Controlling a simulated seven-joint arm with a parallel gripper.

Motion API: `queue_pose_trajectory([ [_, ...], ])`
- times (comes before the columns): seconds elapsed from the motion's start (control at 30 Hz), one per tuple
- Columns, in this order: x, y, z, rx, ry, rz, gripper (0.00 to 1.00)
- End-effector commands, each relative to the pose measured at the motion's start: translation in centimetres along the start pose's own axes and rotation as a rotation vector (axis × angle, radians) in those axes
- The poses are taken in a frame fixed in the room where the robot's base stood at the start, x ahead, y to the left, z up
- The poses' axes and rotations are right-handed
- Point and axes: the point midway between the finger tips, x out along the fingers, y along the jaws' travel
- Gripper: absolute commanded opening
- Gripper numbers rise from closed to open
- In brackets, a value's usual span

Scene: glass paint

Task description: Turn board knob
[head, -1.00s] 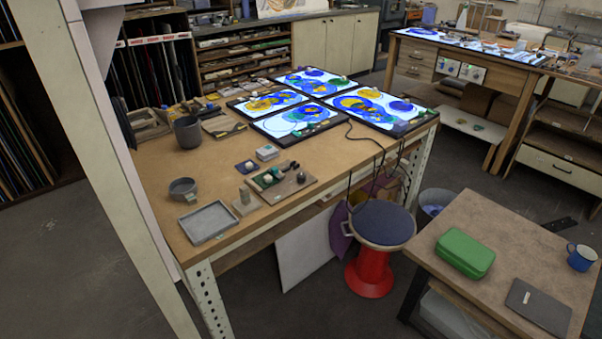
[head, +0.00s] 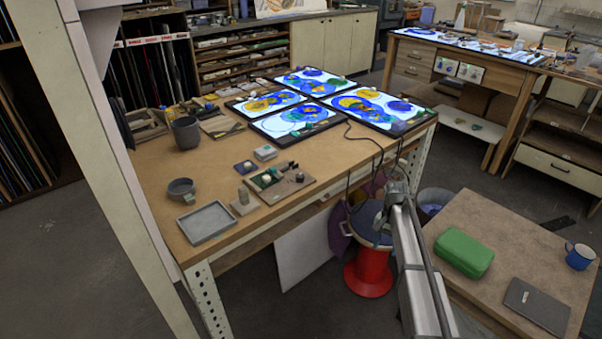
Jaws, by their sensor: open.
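The board (head: 274,194) is a small brown panel lying near the front edge of the wooden workbench. It carries a dark knob (head: 299,177) at its right side, a pale round knob and a green patch at its left. My gripper (head: 396,187) is at the far end of my grey arm, right of the board and apart from it, beyond the bench's front edge above the stool. It is open and holds nothing that I can see; its fingers are small and hard to make out.
Lit glass panels (head: 297,121) fill the bench's far end. A stool (head: 369,272) and a side table (head: 510,240) stand at right.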

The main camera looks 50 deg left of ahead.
Motion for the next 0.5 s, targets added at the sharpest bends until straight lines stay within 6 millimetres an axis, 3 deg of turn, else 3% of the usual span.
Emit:
queue_pose_trajectory([
  [0.03, -2.5, -2.6, -0.5, -0.012, 0.017, -0.004, 0.57],
  [0.27, -13.2, -12.4, 0.6, -0.049, 0.074, -0.02, 0.57],
  [0.5, -24.2, -21.7, 4.2, -0.087, 0.125, -0.044, 0.57],
])
